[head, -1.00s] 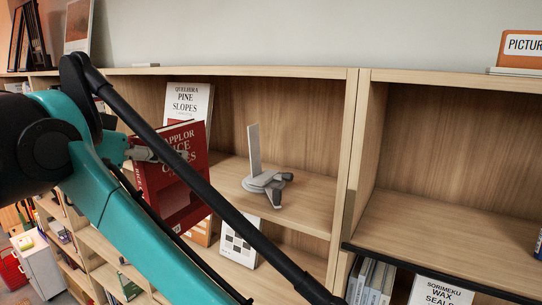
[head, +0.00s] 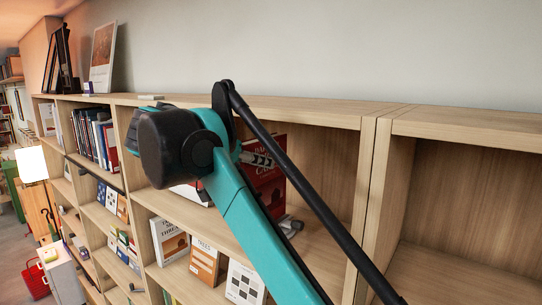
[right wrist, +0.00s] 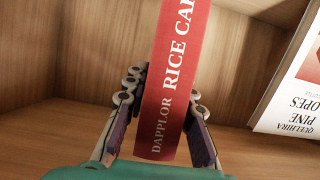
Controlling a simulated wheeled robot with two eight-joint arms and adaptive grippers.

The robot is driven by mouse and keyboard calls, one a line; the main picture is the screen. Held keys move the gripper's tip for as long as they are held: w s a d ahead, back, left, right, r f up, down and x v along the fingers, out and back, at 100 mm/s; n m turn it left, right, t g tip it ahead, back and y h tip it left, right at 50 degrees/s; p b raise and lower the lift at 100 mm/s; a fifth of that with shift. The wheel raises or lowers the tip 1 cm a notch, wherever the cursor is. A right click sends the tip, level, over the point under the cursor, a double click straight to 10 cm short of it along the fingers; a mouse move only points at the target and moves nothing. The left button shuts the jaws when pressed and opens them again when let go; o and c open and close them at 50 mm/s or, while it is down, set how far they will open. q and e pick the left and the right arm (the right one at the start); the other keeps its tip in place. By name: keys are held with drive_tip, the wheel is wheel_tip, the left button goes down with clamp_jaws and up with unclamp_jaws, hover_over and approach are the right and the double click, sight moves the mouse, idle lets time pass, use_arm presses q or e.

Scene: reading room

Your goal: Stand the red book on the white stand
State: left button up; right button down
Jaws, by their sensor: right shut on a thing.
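The red book (head: 270,185) is upright in the shelf bay in the head view, partly hidden by my right arm. My right gripper (head: 262,160) is shut on it. In the right wrist view the book's spine (right wrist: 172,80) stands between my two fingers (right wrist: 166,117). A small part of the grey-white stand (head: 291,222) shows just right of the book's lower edge in the head view. Its upright is hidden, and I cannot tell whether the book touches the stand. My left gripper is out of view.
The white Pine Slopes book (right wrist: 292,85) stands beside the red book in the right wrist view. A bay divider (head: 370,190) is to the right, with an empty bay beyond. Several books (head: 205,262) face out on the shelf below.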

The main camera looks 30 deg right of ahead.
sight(269, 156)
drive_tip(key=d, duration=0.1)
drive_tip(key=w+d+p, duration=0.1)
drive_tip(key=d, duration=0.1)
drive_tip(key=shift+w+d, duration=0.25)
drive_tip(key=shift+d, duration=0.15)
drive_tip(key=shift+s+a+f, duration=0.15)
drive_tip(key=shift+a+f, duration=0.15)
drive_tip(key=shift+a, duration=0.15)
drive_tip(key=c, duration=1.6)
unclamp_jaws()
drive_tip(key=shift+d+f, duration=0.1)
drive_tip(key=shift+f, duration=0.05)
drive_tip(key=o, duration=0.3)
drive_tip(key=shift+d, duration=0.2)
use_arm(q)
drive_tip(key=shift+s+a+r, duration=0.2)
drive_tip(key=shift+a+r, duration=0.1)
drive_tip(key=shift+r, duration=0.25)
use_arm(e)
drive_tip(key=shift+o, duration=0.2)
